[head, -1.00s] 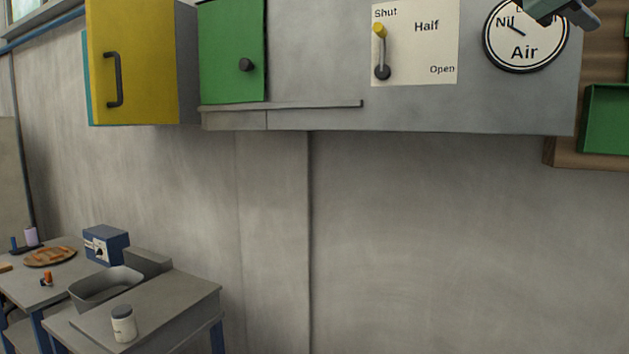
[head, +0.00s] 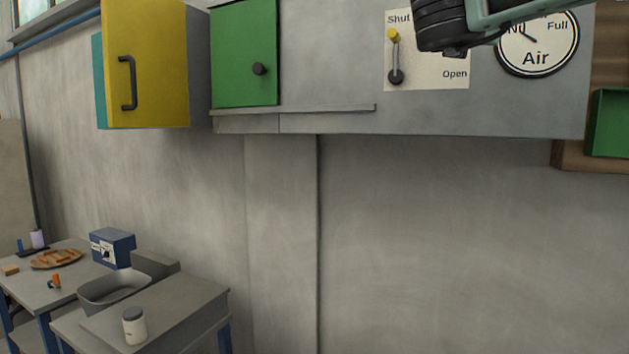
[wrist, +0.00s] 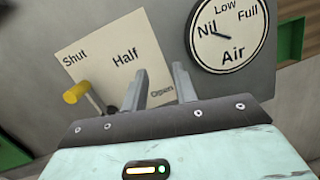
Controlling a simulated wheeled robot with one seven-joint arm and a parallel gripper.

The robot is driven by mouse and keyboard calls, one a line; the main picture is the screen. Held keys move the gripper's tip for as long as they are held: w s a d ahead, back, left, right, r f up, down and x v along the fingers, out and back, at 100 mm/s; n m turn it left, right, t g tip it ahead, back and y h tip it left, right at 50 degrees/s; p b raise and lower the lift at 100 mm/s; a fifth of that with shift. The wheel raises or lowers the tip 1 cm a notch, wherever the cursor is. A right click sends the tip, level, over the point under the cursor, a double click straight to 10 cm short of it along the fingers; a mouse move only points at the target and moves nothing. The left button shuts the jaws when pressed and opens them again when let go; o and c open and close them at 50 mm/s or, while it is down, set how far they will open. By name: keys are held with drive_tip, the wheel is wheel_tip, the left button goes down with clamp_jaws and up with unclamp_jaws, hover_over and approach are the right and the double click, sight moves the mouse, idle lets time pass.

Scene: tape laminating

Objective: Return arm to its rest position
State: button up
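My gripper (wrist: 158,85) shows in the wrist view with its two grey fingers apart and nothing between them. Beyond the fingers is the white lever panel marked Shut, Half and Open (wrist: 118,57). The yellow-knobbed lever (wrist: 77,93) is left of the fingers, with its knob up by Shut in the head view (head: 393,36). The air dial (wrist: 228,32) is to the right of the fingers, its needle at Nil. In the head view my arm crosses the top right, hiding part of the panel (head: 428,77) and the dial (head: 536,60). The fingertips cannot be made out there.
A yellow cabinet (head: 157,65) and a green door (head: 243,55) hang at the left, with a narrow ledge (head: 320,108) below. A wooden shelf with a green bin (head: 611,120) is at the right. Benches with a grey basin (head: 113,288) and a jar (head: 134,326) stand lower left.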

drive_tip(key=a+f+n+t+y, duration=0.2)
drive_tip(key=a+f+n+y, duration=1.05)
drive_tip(key=n, duration=0.75)
drive_tip(key=s+a+f+n+g+y, duration=0.3)
drive_tip(key=s+a+f+n, duration=0.15)
drive_tip(key=f+n, duration=0.25)
drive_tip(key=s+a+f+n+g+y, duration=0.2)
drive_tip(key=s+a+f+n+g, duration=0.15)
drive_tip(key=a+f+n, duration=0.25)
drive_tip(key=s+f+n+g, duration=0.5)
drive_tip(key=s+f+n, duration=0.15)
drive_tip(key=f, duration=0.35)
drive_tip(key=s+d+f+n+g+h, duration=0.3)
drive_tip(key=s+d+f+n, duration=0.3)
drive_tip(key=s, duration=0.3)
drive_tip(key=s+d+f+n+g+h, duration=0.3)
drive_tip(key=s+d+f+n, duration=0.3)
drive_tip(key=s+f, duration=0.2)
drive_tip(key=shift+s+f+n+g, duration=0.35)
drive_tip(key=shift+s+g, duration=0.3)
drive_tip(key=shift+s, duration=0.4)
